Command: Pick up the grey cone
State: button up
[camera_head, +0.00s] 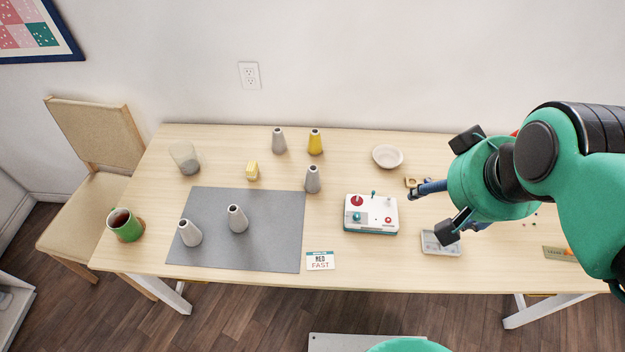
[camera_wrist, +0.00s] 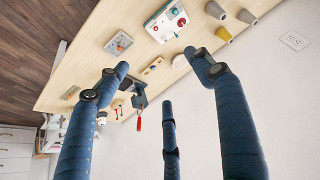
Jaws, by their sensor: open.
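Several grey cones stand upright in the head view. One is at the back (camera_head: 279,141), one is right of the mat (camera_head: 313,180), and two stand on the dark grey mat, at its middle (camera_head: 237,219) and its left front (camera_head: 190,233). The frames do not show which one is meant. Two grey cones also show at the top of the wrist view, (camera_wrist: 215,10) and (camera_wrist: 247,17). My gripper (camera_head: 428,189) is over the table's right part, well right of all the cones. In the wrist view its blue fingers (camera_wrist: 160,76) are spread and empty.
A yellow cone (camera_head: 315,143) stands beside the back grey cone. A button box (camera_head: 371,216) and white bowl (camera_head: 387,156) lie between my gripper and the cones.

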jog(key=w+a+g+p, duration=0.15)
jog(key=w+a, duration=0.25)
jog(key=w, duration=0.7)
jog(key=g+p, duration=0.4)
jog(key=p, duration=0.1)
send_over(312, 169)
jog(key=s, duration=0.1)
notch_tip(312, 169, down, 27)
jog(key=shift+s+d+r+n, duration=0.1)
jog(key=shift+s+r+n, duration=0.1)
jog(key=shift+n, duration=0.2)
jog(key=shift+f+b, duration=0.65)
jog(key=shift+f, duration=3.65)
